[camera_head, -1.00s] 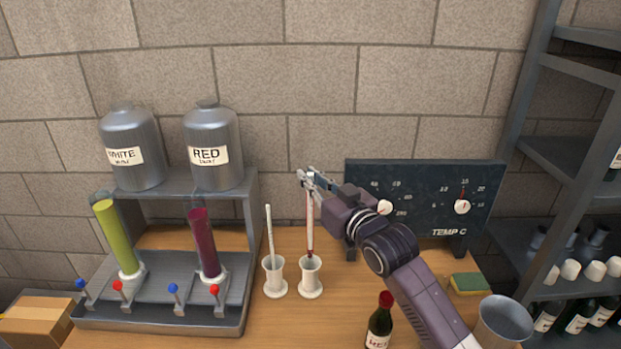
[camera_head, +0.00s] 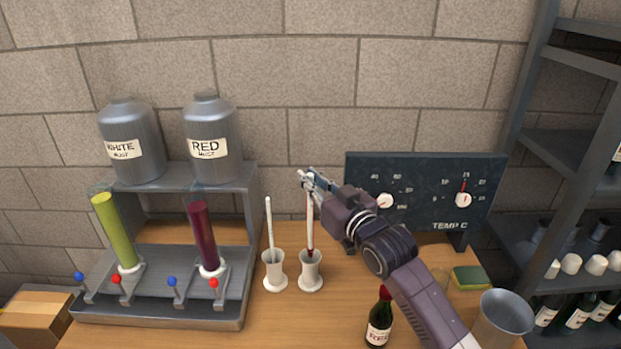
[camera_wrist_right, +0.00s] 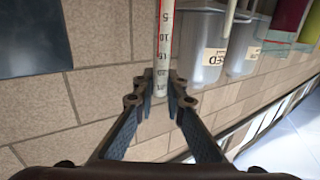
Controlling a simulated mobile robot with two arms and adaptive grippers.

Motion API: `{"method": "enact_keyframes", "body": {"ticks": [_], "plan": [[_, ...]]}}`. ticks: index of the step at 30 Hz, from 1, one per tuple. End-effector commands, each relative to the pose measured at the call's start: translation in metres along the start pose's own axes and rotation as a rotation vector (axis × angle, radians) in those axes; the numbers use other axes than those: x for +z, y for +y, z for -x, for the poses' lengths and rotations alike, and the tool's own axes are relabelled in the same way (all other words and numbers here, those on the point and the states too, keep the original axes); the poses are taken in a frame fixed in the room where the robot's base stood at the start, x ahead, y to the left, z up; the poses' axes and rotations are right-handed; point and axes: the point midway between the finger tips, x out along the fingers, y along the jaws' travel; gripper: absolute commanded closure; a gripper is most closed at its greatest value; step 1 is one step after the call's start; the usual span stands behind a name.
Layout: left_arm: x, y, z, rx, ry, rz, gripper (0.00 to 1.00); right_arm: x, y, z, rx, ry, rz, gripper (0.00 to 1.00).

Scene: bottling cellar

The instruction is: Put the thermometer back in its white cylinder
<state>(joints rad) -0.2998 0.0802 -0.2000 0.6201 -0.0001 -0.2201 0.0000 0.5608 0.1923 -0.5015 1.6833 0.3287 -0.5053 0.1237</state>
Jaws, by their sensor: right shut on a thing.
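The thermometer (camera_head: 310,225) is a thin white rod with a red column and a dark red lower end. It stands nearly upright, with its lower end at or just inside the mouth of the right white cylinder (camera_head: 311,275). My right gripper (camera_head: 310,182) is shut on the thermometer near its upper end. The right wrist view shows the thermometer's scale (camera_wrist_right: 163,40) between the two fingers. A second white cylinder (camera_head: 275,275) stands to the left with a plain white rod (camera_head: 269,222) in it. My left gripper is not in view.
A dispenser stand (camera_head: 165,310) with tanks, filled tubes and small levers stands at left. A dark dial panel (camera_head: 425,175) stands behind my right arm. A red-capped bottle (camera_head: 379,320), a sponge (camera_head: 469,278) and a metal cup (camera_head: 502,318) are at right.

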Motion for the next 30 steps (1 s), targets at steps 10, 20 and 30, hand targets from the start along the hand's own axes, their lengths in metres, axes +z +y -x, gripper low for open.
{"method": "enact_keyframes", "body": {"ticks": [10, 20, 30], "plan": [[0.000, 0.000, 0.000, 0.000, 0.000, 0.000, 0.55, -0.001, 0.000, 0.000, 0.000, 0.001, 0.000, 1.00], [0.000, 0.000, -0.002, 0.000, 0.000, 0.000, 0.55, 0.003, 0.000, 0.000, 0.000, 0.000, 0.000, 1.00], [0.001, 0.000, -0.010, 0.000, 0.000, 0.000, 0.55, 0.017, 0.000, 0.000, 0.000, 0.000, 0.000, 1.00]]}}
